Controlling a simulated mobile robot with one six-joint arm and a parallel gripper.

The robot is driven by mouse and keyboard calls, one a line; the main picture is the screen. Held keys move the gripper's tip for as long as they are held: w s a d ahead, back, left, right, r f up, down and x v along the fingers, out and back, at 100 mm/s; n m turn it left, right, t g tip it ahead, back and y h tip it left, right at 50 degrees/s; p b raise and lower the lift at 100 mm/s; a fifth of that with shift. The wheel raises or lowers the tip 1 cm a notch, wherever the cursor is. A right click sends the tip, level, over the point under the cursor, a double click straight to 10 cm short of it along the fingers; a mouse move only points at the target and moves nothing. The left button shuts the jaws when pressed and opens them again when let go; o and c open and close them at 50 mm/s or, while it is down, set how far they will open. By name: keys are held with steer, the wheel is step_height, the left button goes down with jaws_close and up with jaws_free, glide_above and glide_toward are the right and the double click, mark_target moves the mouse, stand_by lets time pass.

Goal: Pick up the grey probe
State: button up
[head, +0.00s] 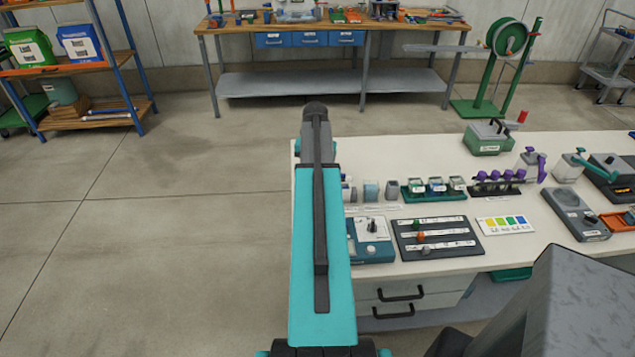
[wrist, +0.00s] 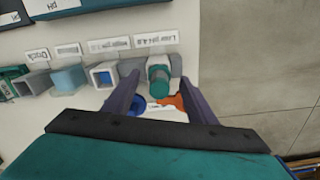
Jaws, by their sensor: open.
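In the wrist view, my gripper (wrist: 158,80) is open, with one dark purple-grey finger on each side. Between the fingertips is a short cylinder with a teal end and a greyish upper part (wrist: 157,68), beside grey blocks at the end of the labelled row. It may be the grey probe, but I cannot tell for sure. I cannot tell whether the fingers touch it. A blue round piece (wrist: 137,105) and an orange piece (wrist: 174,102) show lower between the fingers. In the head view my arm hides the gripper.
The pale bench (head: 520,255) holds a teal meter (head: 371,240), a dark board with three strips (head: 438,237), a colour card (head: 506,224) and a rack of purple-topped items (head: 497,183). In the wrist view, small cups (wrist: 68,78) stand left of the gripper; floor lies right.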

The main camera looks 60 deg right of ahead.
steer(key=shift+f, duration=0.4)
jaws_close()
stand_by(0.4)
steer(key=shift+r, duration=0.2)
steer(key=shift+r+b, duration=1.4)
steer(key=shift+r, duration=3.4)
steer(key=shift+w, duration=0.1)
